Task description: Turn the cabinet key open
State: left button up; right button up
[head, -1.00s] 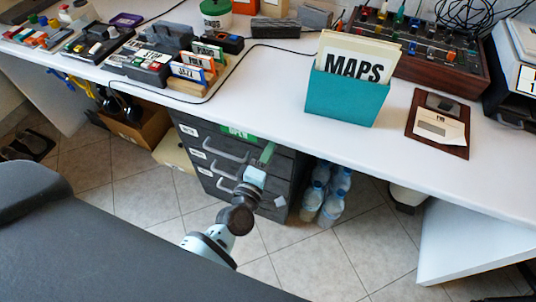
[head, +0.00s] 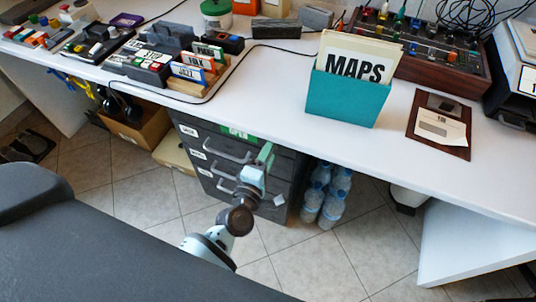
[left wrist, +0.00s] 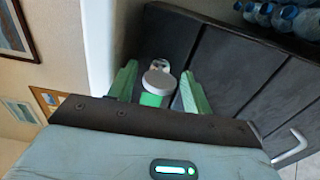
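The dark grey cabinet (head: 285,165) stands under the white table, with a green label (head: 236,133) at its top edge. My left gripper (head: 266,152) is at the top right of its front. In the left wrist view, my left gripper (left wrist: 157,88) has its two green fingers apart. A pale round piece (left wrist: 158,83), apparently the key head, lies between them with a visible gap on each side. A small metal piece (left wrist: 160,65) shows behind it, against the dark front. In the head view the key is hidden by the gripper. My right gripper is not in view.
Drawer handles (head: 228,153) stick out from the cabinet front. Water bottles (head: 325,195) stand on the floor to its right, a cardboard box (head: 150,132) to its left. The tabletop edge overhangs the cabinet. A teal MAPS file box (head: 345,98) stands on the table.

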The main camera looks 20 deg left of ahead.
pick_arm(q)
jog(key=shift+o, duration=0.4)
jog(key=shift+s, duration=0.1)
jog(key=s, duration=0.7)
jog(key=shift+s, duration=0.35)
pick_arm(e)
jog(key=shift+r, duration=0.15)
pick_arm(q)
jog(key=shift+a, duration=0.1)
